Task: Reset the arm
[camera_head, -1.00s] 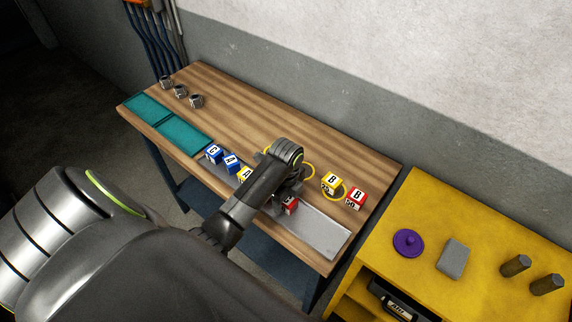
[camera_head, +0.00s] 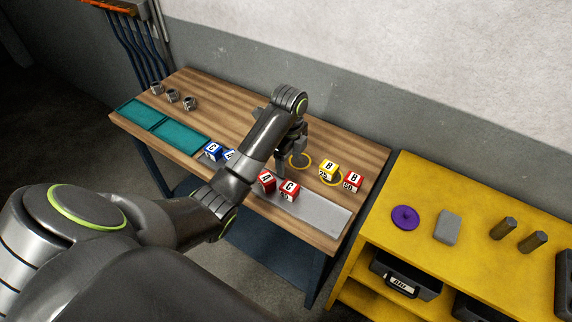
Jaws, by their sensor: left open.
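My left arm reaches in from the left across the wooden table (camera_head: 240,109). My left gripper (camera_head: 279,172) hangs above the table, just behind a red A block (camera_head: 267,181) and a red C block (camera_head: 289,190). It is open, and I see nothing between its fingers. The two red blocks stand on a grey metal strip (camera_head: 315,212) along the table's front. A blue C block (camera_head: 213,151) and a partly hidden blue A block (camera_head: 228,155) are left of my arm. My right gripper is not in view.
A yellow B block (camera_head: 328,169) and a red B block (camera_head: 352,181) stand at the right, near a yellow ring (camera_head: 300,160). Teal trays (camera_head: 180,138) and metal nuts (camera_head: 173,96) lie at the left. A yellow shelf (camera_head: 470,268) stands right of the table.

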